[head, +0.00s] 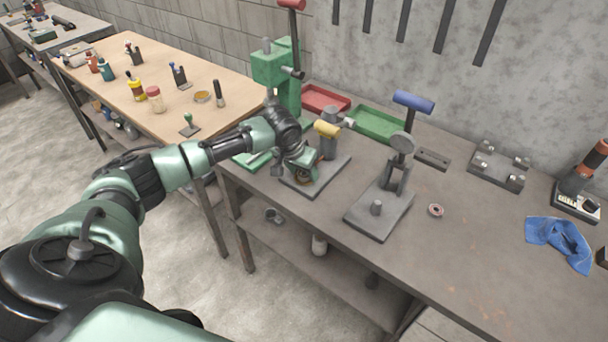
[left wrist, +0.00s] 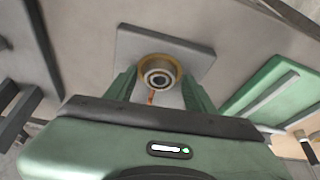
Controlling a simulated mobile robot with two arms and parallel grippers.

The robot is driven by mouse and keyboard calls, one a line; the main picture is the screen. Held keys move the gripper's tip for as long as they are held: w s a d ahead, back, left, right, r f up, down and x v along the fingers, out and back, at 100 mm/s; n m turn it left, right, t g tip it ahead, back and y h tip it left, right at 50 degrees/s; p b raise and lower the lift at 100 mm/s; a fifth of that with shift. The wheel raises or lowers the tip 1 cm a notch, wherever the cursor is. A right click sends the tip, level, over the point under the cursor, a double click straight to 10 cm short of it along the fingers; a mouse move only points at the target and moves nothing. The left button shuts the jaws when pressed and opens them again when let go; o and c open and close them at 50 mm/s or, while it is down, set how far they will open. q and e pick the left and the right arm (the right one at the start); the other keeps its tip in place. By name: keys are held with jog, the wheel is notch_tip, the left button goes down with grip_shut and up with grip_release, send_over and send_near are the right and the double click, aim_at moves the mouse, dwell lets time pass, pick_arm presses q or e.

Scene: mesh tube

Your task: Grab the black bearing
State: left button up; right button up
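My left gripper (head: 303,172) is low over the base plate of the yellow-handled press on the grey workbench. In the left wrist view its two green fingers (left wrist: 160,88) stand on either side of a round bearing (left wrist: 158,78) with a dark centre and a brass-coloured rim around it. The bearing is over a grey square plate (left wrist: 190,55). The fingers are close to the rim; whether they touch it I cannot tell. In the head view the gripper mostly hides this spot. My right gripper is not in view.
A small reddish ring-shaped bearing (head: 435,210) lies on the bench, right of the blue-handled press (head: 380,210). The green press (head: 275,75) stands behind my left arm. Red (head: 322,98) and green (head: 377,124) trays lie at the back. A blue cloth (head: 560,242) lies right.

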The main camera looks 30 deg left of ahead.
pick_arm(q)
jog(key=c, duration=1)
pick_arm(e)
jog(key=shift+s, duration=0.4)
pick_arm(q)
jog(key=shift+r, duration=0.1)
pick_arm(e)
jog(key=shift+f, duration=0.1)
